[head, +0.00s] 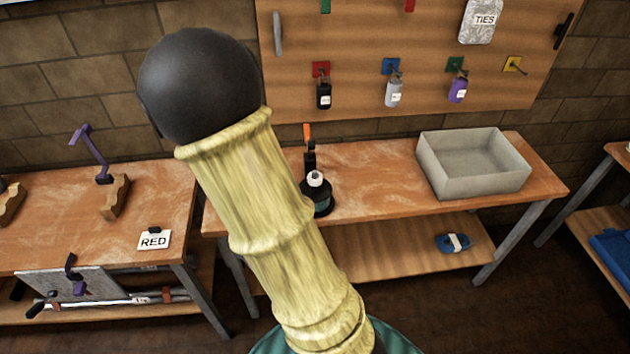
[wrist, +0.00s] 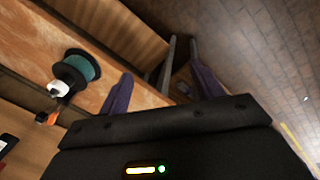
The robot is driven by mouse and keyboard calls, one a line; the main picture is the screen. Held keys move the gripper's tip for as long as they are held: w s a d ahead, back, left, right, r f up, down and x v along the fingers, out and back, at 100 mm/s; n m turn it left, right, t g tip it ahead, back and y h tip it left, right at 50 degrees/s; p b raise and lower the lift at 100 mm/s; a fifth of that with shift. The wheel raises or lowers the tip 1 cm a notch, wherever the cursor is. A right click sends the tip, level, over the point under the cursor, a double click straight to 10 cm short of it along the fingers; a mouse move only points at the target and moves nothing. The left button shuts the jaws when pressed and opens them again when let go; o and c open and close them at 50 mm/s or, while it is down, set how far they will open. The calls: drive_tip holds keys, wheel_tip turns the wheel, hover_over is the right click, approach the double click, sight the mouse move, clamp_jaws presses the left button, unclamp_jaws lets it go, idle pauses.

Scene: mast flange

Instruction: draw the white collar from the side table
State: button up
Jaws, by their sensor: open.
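I cannot clearly make out a white collar. A small white piece (head: 628,146) shows at the right edge of the head view, on a wooden table (head: 618,152) that is mostly cut off; its shape cannot be told. I cannot tell which table is the side table. My gripper (wrist: 160,70) shows in the wrist view with its two purple fingers spread apart and nothing between them. Beyond the fingers are table edges, grey legs and dark floor. My gripper does not show in the head view.
A middle bench (head: 375,160) holds a grey bin (head: 430,170) and a black-and-teal spool with a white top (head: 315,180), also in the wrist view (wrist: 82,68). A pegboard (head: 360,40) hangs behind.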

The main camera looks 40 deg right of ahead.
drive_tip(key=w+d+f+n+h+b, duration=0.2)
drive_tip(key=d+f+n+h, duration=0.3)
drive_tip(key=d+f+n, duration=0.4)
drive_tip(key=w+d+r+n+t+h, duration=0.5)
drive_tip(key=w+r+n, duration=0.2)
drive_tip(key=n, duration=0.3)
drive_tip(key=shift+w+n+b, duration=0.25)
drive_tip(key=shift+n+b, duration=0.05)
drive_tip(key=shift+b, duration=0.1)
drive_tip(key=shift+d+r, duration=0.1)
drive_tip(key=p, duration=0.3)
approach(314, 180)
drive_tip(key=x, duration=0.4)
drive_tip(key=shift+w+d+f, duration=0.2)
drive_tip(key=shift+d+f, duration=0.05)
drive_tip(key=shift+d, duration=0.05)
